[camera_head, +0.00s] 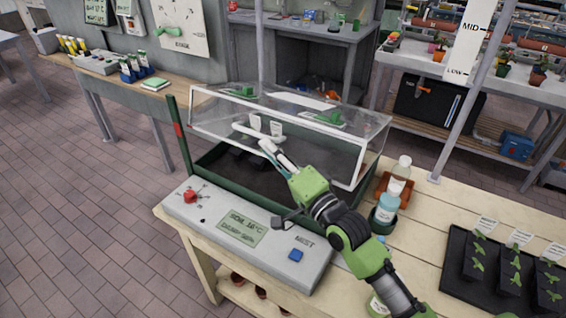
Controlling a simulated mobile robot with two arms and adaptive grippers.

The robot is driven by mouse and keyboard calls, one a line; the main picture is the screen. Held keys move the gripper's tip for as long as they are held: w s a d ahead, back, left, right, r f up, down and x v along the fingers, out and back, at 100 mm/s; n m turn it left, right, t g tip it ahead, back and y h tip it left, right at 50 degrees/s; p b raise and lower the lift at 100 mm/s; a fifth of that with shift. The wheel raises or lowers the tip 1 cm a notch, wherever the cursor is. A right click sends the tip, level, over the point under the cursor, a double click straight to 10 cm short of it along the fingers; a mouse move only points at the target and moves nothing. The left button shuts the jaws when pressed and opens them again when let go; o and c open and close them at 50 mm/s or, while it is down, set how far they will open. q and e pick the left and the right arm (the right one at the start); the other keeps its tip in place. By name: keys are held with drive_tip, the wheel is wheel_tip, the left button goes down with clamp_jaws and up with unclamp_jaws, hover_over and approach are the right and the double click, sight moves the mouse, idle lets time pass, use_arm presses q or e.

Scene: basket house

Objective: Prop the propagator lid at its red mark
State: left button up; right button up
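The propagator (203,160) is a dark green tray on the bench, with dark soil inside. Its clear lid (352,150) has a white rim and is tilted up, its front edge apart from the tray. A white handle (244,129) sits on the lid's front. A green upright post at the tray's left carries the red mark (178,130); the lid's front left corner is near it. My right gripper (267,147) reaches in from the lower right and appears shut on the handle; its fingertips are small and partly hard to make out. My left gripper is not in view.
A grey control panel (190,220) with a red knob, display and blue button stands before the tray. Bottles (388,205) stand right of it, close to my arm. Black seedling trays (459,272) are at the right. A post bears a MID/LOW sign (466,50).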

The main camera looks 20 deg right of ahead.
drive_tip(key=v, duration=0.5)
drive_tip(key=shift+s, duration=0.2)
drive_tip(key=shift+f, duration=0.1)
